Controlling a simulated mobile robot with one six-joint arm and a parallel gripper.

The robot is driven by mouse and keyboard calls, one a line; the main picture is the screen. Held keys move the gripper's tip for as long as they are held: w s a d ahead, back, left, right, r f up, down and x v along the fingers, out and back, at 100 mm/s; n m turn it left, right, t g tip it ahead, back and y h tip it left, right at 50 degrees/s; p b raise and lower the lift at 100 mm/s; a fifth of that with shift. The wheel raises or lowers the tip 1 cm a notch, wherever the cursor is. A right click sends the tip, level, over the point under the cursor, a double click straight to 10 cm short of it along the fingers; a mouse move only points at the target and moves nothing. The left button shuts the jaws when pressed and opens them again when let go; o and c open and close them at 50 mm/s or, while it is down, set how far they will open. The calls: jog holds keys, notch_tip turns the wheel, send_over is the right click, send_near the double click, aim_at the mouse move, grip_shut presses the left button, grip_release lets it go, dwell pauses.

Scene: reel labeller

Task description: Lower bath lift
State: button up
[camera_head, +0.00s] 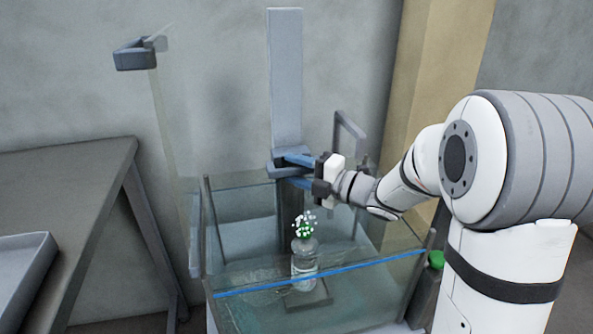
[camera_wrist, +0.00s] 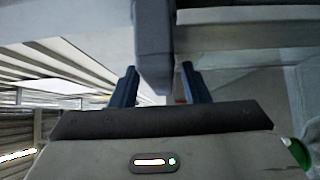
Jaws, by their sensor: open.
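The bath (camera_head: 400,285) is a glass-walled tank with a blue line along its front. A tall grey lift column (camera_head: 285,75) rises behind it, with a grey bracket (camera_head: 279,171) low on it. In the wrist view, a grey bar (camera_wrist: 153,45) reaches down between the open fingers of my gripper (camera_wrist: 160,86). I cannot tell whether they touch it.
A grey table (camera_head: 65,190) with a tray (camera_head: 25,262) stands at the left. A tall clear panel with a grey clamp (camera_head: 135,58) rises left of the bath. A grey frame (camera_head: 350,135) stands behind my wrist. A green button (camera_head: 436,259) sits at the bath's right.

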notch_tip(320, 180, up, 10)
jog(key=p, duration=0.3)
jog(key=shift+r, duration=0.1)
dwell(0.3)
jog(key=v, duration=0.9)
jog(key=shift+b, duration=0.45)
dwell(0.4)
